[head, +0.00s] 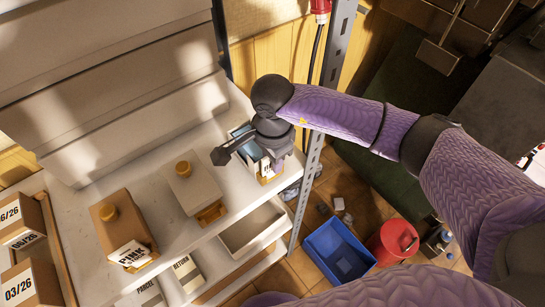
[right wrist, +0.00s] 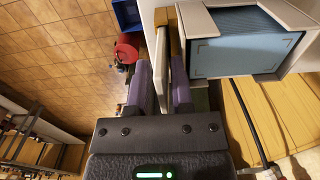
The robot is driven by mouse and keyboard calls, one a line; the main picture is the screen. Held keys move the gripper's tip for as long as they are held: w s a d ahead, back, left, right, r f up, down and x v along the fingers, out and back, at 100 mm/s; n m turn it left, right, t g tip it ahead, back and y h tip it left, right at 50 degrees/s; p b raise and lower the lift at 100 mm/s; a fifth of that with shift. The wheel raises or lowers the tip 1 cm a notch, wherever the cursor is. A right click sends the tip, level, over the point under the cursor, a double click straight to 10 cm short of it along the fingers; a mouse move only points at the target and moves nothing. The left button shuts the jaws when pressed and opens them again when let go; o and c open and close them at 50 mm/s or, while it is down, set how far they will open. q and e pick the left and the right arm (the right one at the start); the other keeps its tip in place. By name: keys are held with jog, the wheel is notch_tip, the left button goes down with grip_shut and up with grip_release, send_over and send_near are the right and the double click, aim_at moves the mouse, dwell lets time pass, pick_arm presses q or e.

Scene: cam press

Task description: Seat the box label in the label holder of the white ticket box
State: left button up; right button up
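The white ticket box (head: 240,134), with a blue inside, stands at the right end of the shelf. It shows large at the right in the right wrist view (right wrist: 292,62). Its yellow-brown label holder (head: 268,178) is on the front and is partly hidden by my right gripper (head: 277,158). In the right wrist view, the gripper's purple fingers (right wrist: 162,85) stand on both sides of the thin pale box label (right wrist: 163,68) and appear shut on it. The label is upright beside the holder (right wrist: 176,38); I cannot tell whether it is inside. My left gripper is out of view.
A white box with an orange knob (head: 187,178) and a brown box with a lettered label (head: 117,228) stand left on the shelf (head: 165,225). A grey metal post (head: 310,165) rises close to the right of the ticket box. A blue bin (head: 338,250) and red bucket (head: 393,240) stand below.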

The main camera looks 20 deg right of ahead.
jog(key=shift+o, duration=0.7)
notch_tip(320, 180, up, 12)
jog(key=p, duration=0.8)
jog(key=shift+r, duration=0.2)
